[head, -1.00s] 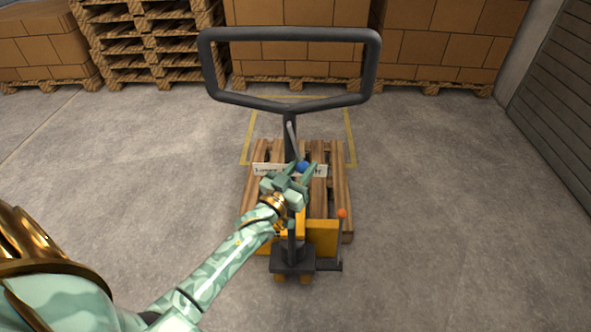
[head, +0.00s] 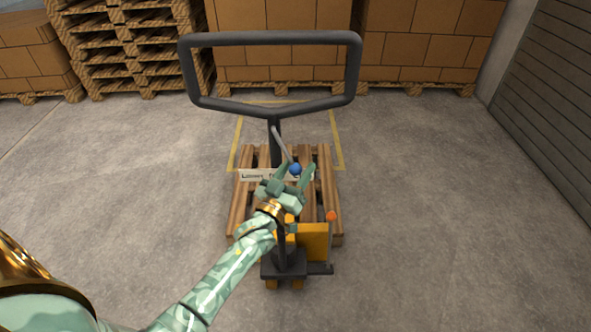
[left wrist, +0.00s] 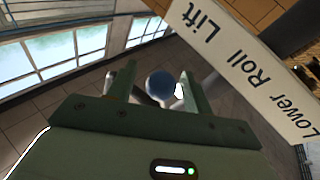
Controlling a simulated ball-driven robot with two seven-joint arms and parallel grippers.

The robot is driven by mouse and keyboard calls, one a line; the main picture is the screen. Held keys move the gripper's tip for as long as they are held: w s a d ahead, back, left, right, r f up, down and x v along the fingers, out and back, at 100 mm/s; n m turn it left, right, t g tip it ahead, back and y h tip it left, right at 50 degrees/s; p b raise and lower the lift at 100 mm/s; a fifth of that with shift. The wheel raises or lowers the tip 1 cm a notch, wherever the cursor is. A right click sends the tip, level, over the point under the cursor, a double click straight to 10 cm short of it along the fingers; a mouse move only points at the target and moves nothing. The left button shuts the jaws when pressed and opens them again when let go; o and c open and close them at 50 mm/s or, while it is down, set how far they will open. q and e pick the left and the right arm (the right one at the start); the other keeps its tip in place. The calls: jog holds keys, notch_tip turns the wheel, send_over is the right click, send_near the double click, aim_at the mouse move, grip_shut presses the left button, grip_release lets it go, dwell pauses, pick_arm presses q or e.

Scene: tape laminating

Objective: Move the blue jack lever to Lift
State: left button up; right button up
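The jack lever is a thin grey rod with a blue ball knob (head: 295,169), in front of the pallet jack's dark post. It leans down and to the right in the head view. A white label (head: 262,175) lies behind it, partly hidden by my gripper. In the left wrist view the label (left wrist: 245,65) reads Lower, Roll, Lift. My left gripper (head: 295,175) is open, its fingers on either side of the blue knob. The left wrist view shows the knob (left wrist: 160,84) between the fingers, with gaps visible at both sides. My right gripper is not in view.
The jack's large dark loop handle (head: 270,38) rises above the lever. The yellow jack body (head: 313,240) and a wooden pallet (head: 322,165) are below and behind. Stacked cartons (head: 415,35) line the back. The floor on the right is clear.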

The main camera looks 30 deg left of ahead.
pick_arm(q)
jog(key=shift+s, duration=0.1)
jog(key=p+v, duration=0.2)
jog(key=v, duration=1.4)
jog(key=shift+f, duration=0.15)
jog(key=s+d+f+m+g, duration=0.1)
jog(key=s+f+g, duration=0.3)
jog(key=f, duration=0.5)
jog(key=s+d+f+m+g, duration=0.15)
jog(key=s+f+g, duration=0.3)
jog(key=f, duration=0.45)
jog(key=s+f+m+g, duration=0.25)
jog(key=s+f, duration=0.25)
jog(key=f, duration=0.5)
jog(key=s+f+g, duration=0.3)
jog(key=s, duration=0.6)
jog(key=s+f+m+g, duration=0.1)
jog(key=s+f+g, duration=0.2)
jog(key=s, duration=0.7)
jog(key=s+f+g+p, duration=0.1)
jog(key=s+f+g, duration=0.3)
jog(key=s, duration=0.6)
jog(key=shift+d+f+m, duration=0.2)
jog(key=shift+d+m, duration=0.15)
jog(key=shift+m, duration=0.05)
